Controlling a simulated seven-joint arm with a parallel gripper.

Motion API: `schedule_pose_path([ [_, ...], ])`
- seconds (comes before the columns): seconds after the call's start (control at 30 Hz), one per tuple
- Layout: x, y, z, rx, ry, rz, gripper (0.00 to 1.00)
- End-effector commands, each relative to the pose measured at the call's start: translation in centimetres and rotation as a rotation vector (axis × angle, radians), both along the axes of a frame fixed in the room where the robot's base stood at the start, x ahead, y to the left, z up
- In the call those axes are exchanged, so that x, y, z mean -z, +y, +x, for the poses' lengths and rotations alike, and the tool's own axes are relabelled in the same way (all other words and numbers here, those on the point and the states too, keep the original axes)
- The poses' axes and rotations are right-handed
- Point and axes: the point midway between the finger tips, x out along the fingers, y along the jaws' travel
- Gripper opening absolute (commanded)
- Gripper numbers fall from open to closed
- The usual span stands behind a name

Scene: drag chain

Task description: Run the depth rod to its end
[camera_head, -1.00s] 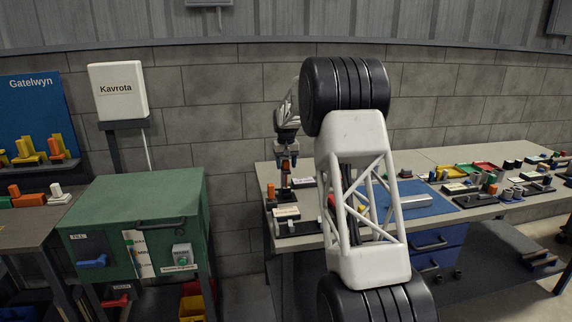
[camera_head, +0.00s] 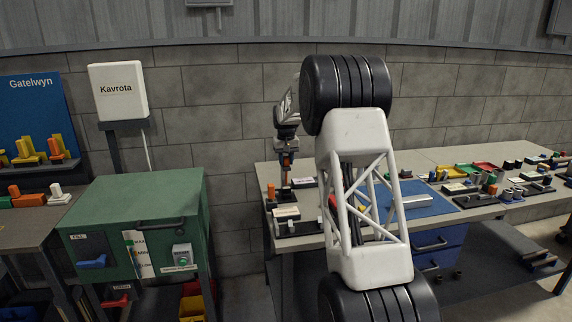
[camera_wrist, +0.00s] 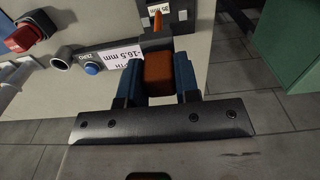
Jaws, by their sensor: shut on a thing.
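My gripper (camera_wrist: 158,85) is shut on an orange block (camera_wrist: 158,72), with one blue finger on each side of it in the wrist view. I take the block to be the depth rod's grip; the rest of the rod is hidden. A thin orange piece (camera_wrist: 157,22) shows beyond it. In the head view, my gripper (camera_head: 286,163) is small, pointing down over the left end of the workbench (camera_head: 262,178).
A blue button (camera_wrist: 91,69), a grey round cup (camera_wrist: 62,58) and a red knob (camera_wrist: 25,38) stand left of the display. The green cabinet (camera_head: 140,205) stands left of the bench in the head view. A blue mat (camera_head: 425,205) and several small parts lie farther right.

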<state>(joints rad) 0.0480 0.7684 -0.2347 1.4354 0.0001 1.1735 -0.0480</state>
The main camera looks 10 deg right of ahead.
Motion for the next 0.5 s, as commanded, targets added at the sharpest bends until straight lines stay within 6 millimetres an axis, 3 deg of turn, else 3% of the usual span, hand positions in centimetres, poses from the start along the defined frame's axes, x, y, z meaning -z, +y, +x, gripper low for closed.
schedule_pose_path([
  [0.17,-1.8,-0.1,0.1,0.0,-0.004,-0.001,0.0],
  [0.5,-2.4,0.0,0.1,0.0,-0.006,-0.001,0.0],
])
